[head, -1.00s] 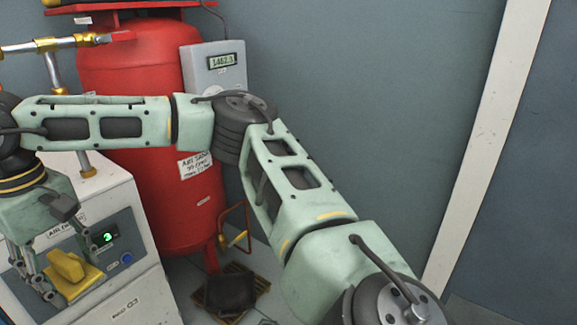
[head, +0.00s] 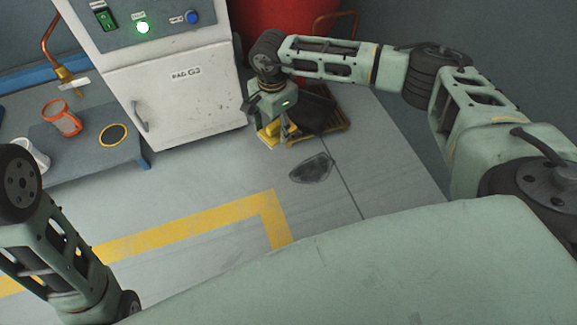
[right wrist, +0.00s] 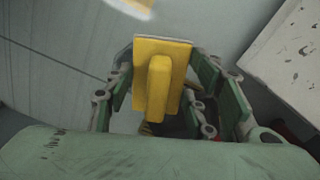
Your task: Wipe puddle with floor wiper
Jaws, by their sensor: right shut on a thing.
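The puddle (head: 311,168) is a dark, shiny patch on the grey floor in the head view. My right gripper (head: 277,127) is low beside the white cabinet, behind and left of the puddle. It is shut on the yellow floor wiper (head: 268,136), which is apart from the puddle in the picture. I cannot tell whether the wiper touches the floor. In the right wrist view, the wiper's yellow block and raised grip (right wrist: 160,85) sit between the fingers. My left arm shows at the lower left of the head view, but its gripper is out of view.
The white cabinet (head: 175,95) stands left of my right gripper. A black object (head: 318,108) lies on a yellowish grate behind the puddle, near the red tank (head: 290,15). A low grey platform (head: 90,160) holds an orange cup (head: 62,118). Floor around the yellow line is clear.

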